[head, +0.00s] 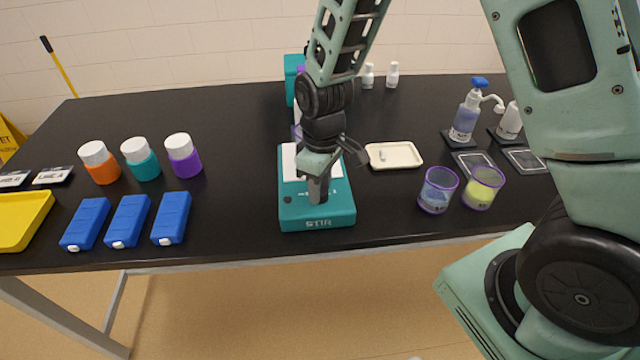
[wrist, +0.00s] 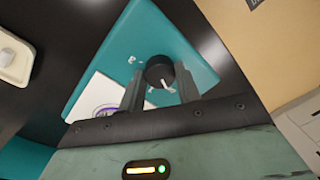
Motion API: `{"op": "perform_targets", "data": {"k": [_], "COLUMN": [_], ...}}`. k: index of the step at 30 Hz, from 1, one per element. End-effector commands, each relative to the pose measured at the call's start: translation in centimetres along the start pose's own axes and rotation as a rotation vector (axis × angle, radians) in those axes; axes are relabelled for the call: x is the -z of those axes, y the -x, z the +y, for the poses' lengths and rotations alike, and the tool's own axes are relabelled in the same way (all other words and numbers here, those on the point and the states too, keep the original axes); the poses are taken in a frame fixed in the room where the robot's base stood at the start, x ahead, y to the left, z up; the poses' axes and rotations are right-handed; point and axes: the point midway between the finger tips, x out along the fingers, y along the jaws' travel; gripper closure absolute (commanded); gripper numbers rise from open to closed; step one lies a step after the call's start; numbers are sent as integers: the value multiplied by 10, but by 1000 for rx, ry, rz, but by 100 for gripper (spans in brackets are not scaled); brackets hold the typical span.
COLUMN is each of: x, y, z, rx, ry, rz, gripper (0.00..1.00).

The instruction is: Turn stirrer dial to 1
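The stirrer (head: 317,217) is a teal box with a white top plate and "STIR" on its front, near the table's front edge. In the wrist view its teal face (wrist: 165,40) shows the dial (wrist: 158,72), a round dark knob with a white pointer mark. My gripper (wrist: 158,80) is over the stirrer, one finger on each side of the dial. Narrow gaps seem to show between fingers and knob. In the head view my gripper (head: 318,190) hides the dial.
A white tray (head: 393,155) and two purple-rimmed cups (head: 438,190) stand right of the stirrer. Blue boxes (head: 128,220) and white-capped bottles (head: 140,160) are at left. Pump bottles (head: 466,118) stand at the right. The table is clear between the stirrer and the blue boxes.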

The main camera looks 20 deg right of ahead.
Motion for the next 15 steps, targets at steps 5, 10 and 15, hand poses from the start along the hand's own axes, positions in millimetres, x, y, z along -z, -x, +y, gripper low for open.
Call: {"op": "perform_targets", "data": {"k": [5, 10, 15], "x": [0, 0, 0], "y": [0, 1, 1], "z": [0, 0, 0], "rx": [1, 1, 0], "ry": [-7, -53, -155], "rz": [0, 2, 8], "gripper": [90, 89, 89]}}
